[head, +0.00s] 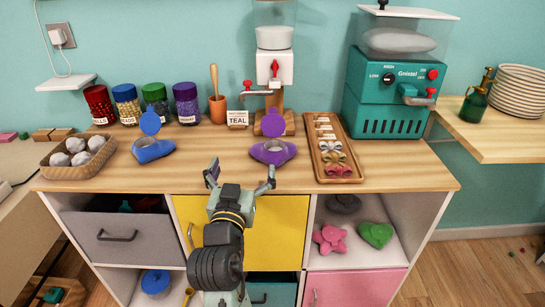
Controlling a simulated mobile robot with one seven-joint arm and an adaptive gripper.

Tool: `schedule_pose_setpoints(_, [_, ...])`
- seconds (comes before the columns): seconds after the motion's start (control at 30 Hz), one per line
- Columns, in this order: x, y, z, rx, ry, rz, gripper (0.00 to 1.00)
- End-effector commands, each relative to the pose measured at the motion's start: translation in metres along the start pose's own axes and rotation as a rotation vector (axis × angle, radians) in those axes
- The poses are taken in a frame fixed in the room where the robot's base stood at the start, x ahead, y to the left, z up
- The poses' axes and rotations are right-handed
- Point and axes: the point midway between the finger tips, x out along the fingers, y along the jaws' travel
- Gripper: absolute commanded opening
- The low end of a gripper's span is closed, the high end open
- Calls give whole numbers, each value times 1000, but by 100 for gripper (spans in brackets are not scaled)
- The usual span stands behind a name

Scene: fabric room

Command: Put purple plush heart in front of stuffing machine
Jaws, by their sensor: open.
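A purple piece (273,152) with an open middle and a round purple disc (273,123) standing behind it lies near the counter's front edge; I take it for the purple plush heart, though its heart shape is hard to tell. My gripper (240,177) is open and empty, in front of the counter edge, with its right finger just in front of the purple piece. The teal machine (395,85) with white fluff under a clear cover stands at the back right. A white dispenser (275,68) with red levers stands behind the purple piece. Which is the stuffing machine is not clear.
A similar blue piece (153,150) lies left. A wooden tray (346,176) of bows lies right, between the purple piece and teal machine. A basket (52,166), jars (127,110) and a TEAL card (237,119) stand around. A green heart (376,234) is on a shelf below.

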Motion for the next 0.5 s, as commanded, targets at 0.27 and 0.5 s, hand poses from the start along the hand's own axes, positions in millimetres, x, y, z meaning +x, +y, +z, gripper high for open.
schedule_pose_setpoints(0.27, [10, 30, 25, 5, -59, 88, 100])
schedule_pose_setpoints(0.5, [29, 32, 25, 4, -57, 88, 100])
